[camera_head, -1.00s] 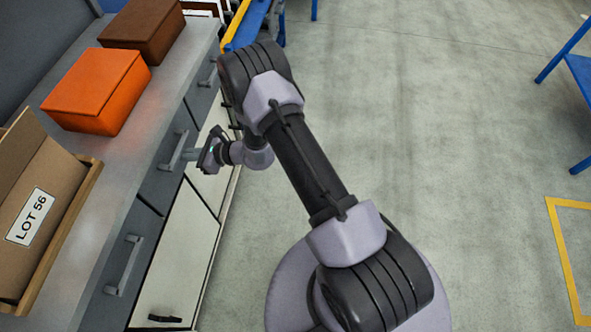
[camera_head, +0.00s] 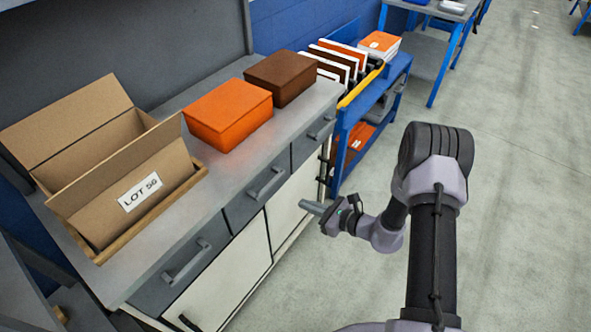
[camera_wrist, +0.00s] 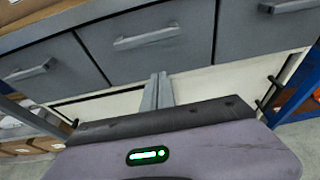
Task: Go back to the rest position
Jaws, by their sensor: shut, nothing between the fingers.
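My gripper (camera_head: 311,207) is shut and empty at the end of my folded arm. It hangs in front of the workbench, near the drawer fronts and the white cupboard doors. In the wrist view its two fingers (camera_wrist: 157,86) lie together with nothing between them, pointing toward the cabinet front. A gap between the fingertips and the cabinet seems to show in the head view, but I cannot tell its exact size.
An open cardboard box (camera_head: 118,180) labelled LOT 56, an orange box (camera_head: 228,112) and a brown box (camera_head: 281,76) stand on the grey worktop (camera_head: 190,222). Drawer handles (camera_head: 266,184) stick out. A blue cart (camera_head: 345,150) is beyond. The floor (camera_head: 510,200) at right is clear.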

